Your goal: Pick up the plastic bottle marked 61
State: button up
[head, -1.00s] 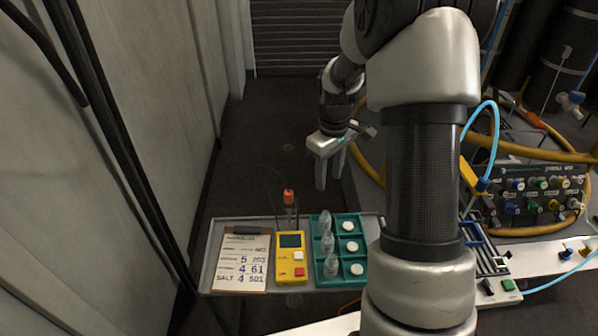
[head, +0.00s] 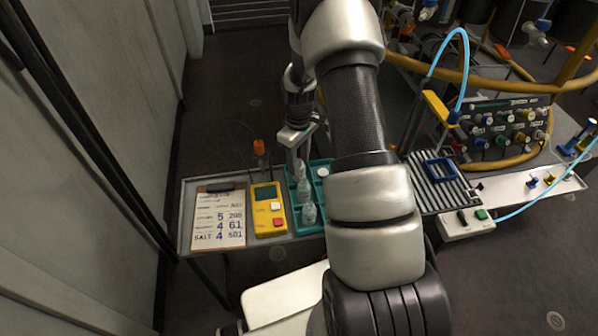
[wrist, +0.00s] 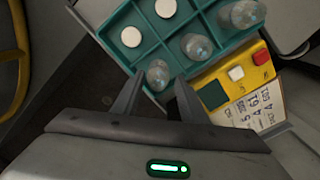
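Three clear plastic bottles stand in a row in the teal compartment tray (wrist: 100,28). In the wrist view they are the near bottle (wrist: 158,75), the middle bottle (wrist: 196,46) and the far bottle (wrist: 241,14). No number can be read on any of them, so I cannot tell which is 61. My gripper (wrist: 157,88) is open and empty, its fingertips just short of the near bottle and on either side of its line. In the head view my gripper (head: 300,155) is over the tray's back end, and my arm hides the tray's right side.
White round caps (wrist: 131,36) lie in other compartments. Beside the tray are a yellow meter (head: 268,208) and a clipboard (head: 218,218) listing numbers including 61. An orange-topped item (head: 259,147) stands behind the meter. A wall is at left; hoses and a connector panel (head: 505,125) are at right.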

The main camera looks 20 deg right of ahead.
aim_at(299, 169)
notch_tip(299, 169, down, 5)
jog(key=shift+w+d+b, duration=0.1)
jog(key=shift+w+b, duration=0.05)
jog(key=shift+b, duration=0.25)
jog(key=c, duration=0.8)
jog(key=shift+r, duration=0.15)
